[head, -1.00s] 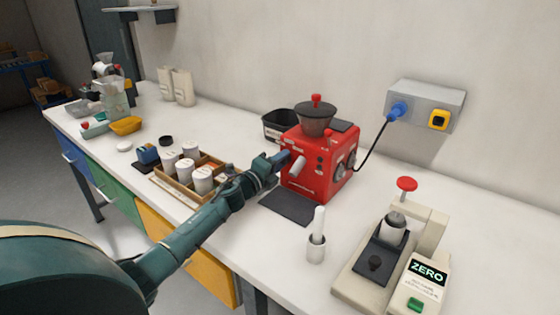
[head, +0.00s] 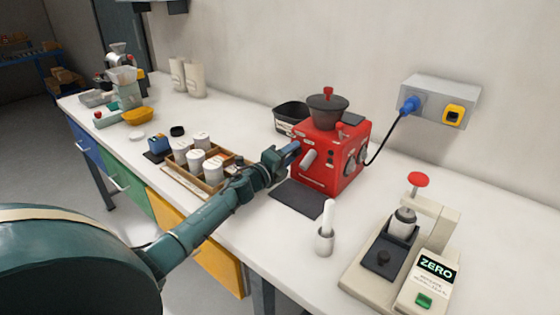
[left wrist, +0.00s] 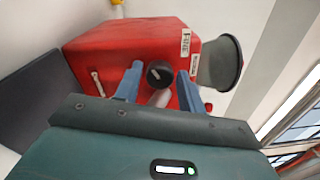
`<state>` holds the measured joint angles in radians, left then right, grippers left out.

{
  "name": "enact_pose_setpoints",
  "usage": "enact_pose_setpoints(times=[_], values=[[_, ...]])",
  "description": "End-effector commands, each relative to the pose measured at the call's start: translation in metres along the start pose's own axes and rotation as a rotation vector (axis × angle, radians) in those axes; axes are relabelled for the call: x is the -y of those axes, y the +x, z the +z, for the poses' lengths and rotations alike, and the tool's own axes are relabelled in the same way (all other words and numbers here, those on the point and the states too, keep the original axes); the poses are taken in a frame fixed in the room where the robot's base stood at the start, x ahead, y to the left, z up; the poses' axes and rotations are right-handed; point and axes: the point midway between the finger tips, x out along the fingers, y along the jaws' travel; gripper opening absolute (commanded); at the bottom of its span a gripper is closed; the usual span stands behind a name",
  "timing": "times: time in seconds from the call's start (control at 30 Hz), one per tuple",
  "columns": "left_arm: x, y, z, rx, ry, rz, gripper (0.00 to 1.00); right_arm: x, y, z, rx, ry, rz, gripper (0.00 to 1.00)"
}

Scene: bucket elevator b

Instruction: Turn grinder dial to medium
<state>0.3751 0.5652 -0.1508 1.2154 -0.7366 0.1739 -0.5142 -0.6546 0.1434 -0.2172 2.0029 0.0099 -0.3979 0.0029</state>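The red grinder (head: 329,157) stands on the white bench with a dark hopper (head: 326,111) on top. In the left wrist view the grinder (left wrist: 100,52) fills the middle, lying on its side in the picture. Its black round dial (left wrist: 158,73) sits between the blue fingers of my left gripper (left wrist: 159,80), with gaps on both sides. A label reading FINE (left wrist: 186,43) is near it; a second label beside that is too small to read. My left gripper (head: 290,152) is open at the grinder's left face. My right gripper is in neither view.
A dark mat (head: 298,197) lies before the grinder. A white cup with a pestle (head: 325,241) and a beige press (head: 400,255) stand to the right. A cable runs to the wall socket box (head: 438,100).

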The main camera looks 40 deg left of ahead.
Motion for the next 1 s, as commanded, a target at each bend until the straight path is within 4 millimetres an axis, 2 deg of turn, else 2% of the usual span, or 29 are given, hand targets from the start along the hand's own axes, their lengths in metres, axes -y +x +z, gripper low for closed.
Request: enact_pose_setpoints(times=[0.17,0.6,0.8,1.0], values=[[-0.002,-0.024,0.000,-0.001,0.003,0.004,0.40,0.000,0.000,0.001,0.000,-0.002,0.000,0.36],[-0.002,-0.105,-0.001,-0.001,0.000,0.003,0.40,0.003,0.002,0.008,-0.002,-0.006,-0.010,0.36],[-0.001,-0.124,0.000,0.000,0.000,0.001,0.40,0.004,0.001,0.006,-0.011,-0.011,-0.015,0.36],[0.000,-0.129,0.000,0.001,0.000,0.000,0.40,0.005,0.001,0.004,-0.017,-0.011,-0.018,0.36]])
